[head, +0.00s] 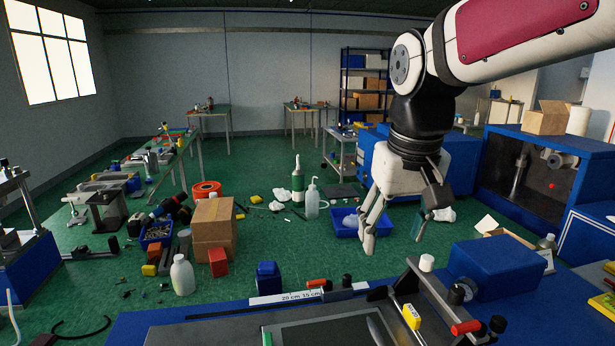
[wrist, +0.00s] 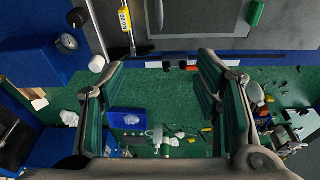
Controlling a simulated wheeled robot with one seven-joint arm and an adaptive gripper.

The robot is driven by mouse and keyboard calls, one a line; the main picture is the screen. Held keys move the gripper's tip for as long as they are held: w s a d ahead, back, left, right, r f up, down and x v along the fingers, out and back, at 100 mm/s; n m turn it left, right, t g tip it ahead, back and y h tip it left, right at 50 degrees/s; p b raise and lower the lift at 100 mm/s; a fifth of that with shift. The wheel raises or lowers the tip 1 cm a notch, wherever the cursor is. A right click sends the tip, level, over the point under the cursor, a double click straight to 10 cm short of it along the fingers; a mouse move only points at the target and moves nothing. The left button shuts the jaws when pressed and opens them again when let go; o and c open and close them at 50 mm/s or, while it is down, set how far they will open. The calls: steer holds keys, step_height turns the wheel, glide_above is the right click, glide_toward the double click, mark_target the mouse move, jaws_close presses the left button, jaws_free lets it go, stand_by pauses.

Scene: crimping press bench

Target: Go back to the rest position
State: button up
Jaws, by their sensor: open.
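My gripper (head: 398,225) hangs from my white and black arm at the right of centre in the head view, fingers pointing down. It is open, and nothing is between its fingers. In the wrist view my gripper (wrist: 165,115) shows its two green-padded fingers spread wide, with green floor between and beyond them. The gripper is above and behind the front bench (head: 180,325), apart from everything on it.
A press plate (head: 320,330) with a yellow tag (head: 411,316) and red-handled levers lies on the front bench. A blue box (head: 497,268) stands at its right. A cardboard box (head: 213,222), bottles (head: 182,275) and a blue bin (head: 347,230) clutter the floor beyond.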

steer(key=s+d+f+t, duration=0.1)
steer(key=s+d+f, duration=0.1)
steer(key=s, duration=0.6)
steer(key=s+d+f+m+t, duration=0.1)
steer(key=s+d, duration=0.3)
steer(key=s, duration=0.5)
steer(key=shift+d+f+m+t, duration=0.15)
steer(key=shift+f+m+t, duration=0.15)
steer(key=shift+f, duration=0.25)
stand_by(0.4)
